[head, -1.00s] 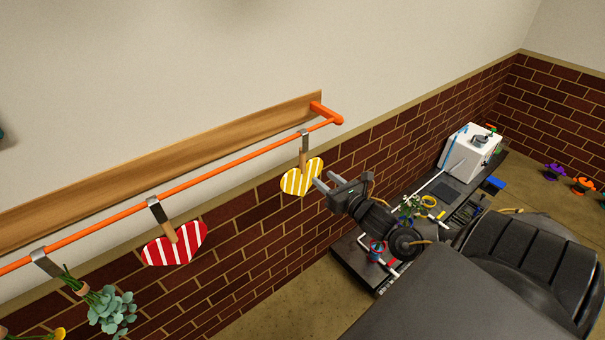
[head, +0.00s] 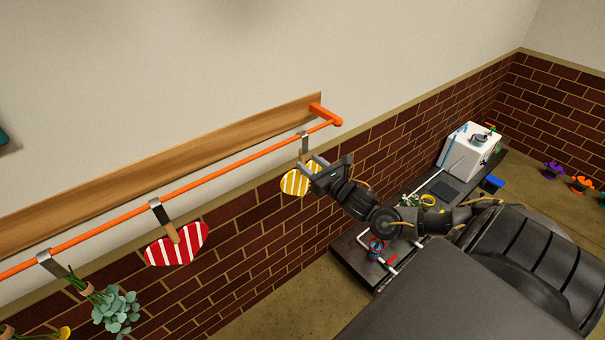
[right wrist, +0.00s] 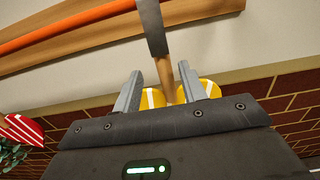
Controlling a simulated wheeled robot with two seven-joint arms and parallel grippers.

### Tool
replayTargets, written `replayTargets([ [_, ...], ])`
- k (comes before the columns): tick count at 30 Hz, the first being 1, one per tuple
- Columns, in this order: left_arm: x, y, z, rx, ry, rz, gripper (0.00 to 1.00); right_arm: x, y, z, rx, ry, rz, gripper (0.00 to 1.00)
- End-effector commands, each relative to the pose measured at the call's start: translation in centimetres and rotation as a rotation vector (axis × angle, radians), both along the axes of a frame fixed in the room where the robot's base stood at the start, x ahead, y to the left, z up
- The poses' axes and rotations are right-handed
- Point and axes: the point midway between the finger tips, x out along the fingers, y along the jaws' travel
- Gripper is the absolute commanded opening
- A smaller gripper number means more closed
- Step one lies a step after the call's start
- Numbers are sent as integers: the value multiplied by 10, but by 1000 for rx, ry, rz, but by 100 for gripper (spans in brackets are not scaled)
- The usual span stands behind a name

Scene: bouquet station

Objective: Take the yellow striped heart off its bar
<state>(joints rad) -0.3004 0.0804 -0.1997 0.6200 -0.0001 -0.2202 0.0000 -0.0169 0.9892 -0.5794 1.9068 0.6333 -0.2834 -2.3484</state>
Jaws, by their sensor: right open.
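The yellow striped heart (head: 298,181) hangs from the orange bar (head: 230,173) by a metal clip (head: 304,143) near the bar's right end. My right gripper (head: 305,167) is at the heart, partly covering its wooden stick. In the right wrist view the open fingers (right wrist: 160,92) stand on either side of the stick (right wrist: 166,78), with a gap left on both sides. The yellow lobes (right wrist: 195,92) show behind the fingers, and the palm hides the lower heart. My left gripper is not in view.
A red striped heart (head: 178,245) and a green succulent (head: 117,311) hang further left on the bar. A wooden board (head: 160,180) backs the bar against the wall. A dark table (head: 356,262) with a white box (head: 470,148) stands at the right.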

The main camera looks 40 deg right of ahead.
Motion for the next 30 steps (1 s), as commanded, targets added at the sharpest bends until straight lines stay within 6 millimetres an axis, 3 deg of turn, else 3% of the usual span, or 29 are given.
replayTargets([
  [4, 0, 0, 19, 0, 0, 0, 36, 23, -5, 12, -1, -4, -3, 42],
  [9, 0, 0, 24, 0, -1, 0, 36, 43, -6, 8, 0, -2, -1, 42],
  [18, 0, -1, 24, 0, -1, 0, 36, 47, -6, 5, 0, 0, 0, 42],
  [27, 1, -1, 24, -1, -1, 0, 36, 47, -6, 6, 0, 0, -1, 3],
  [30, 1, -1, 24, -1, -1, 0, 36, 47, -6, 6, 0, 0, -1, 0],
])
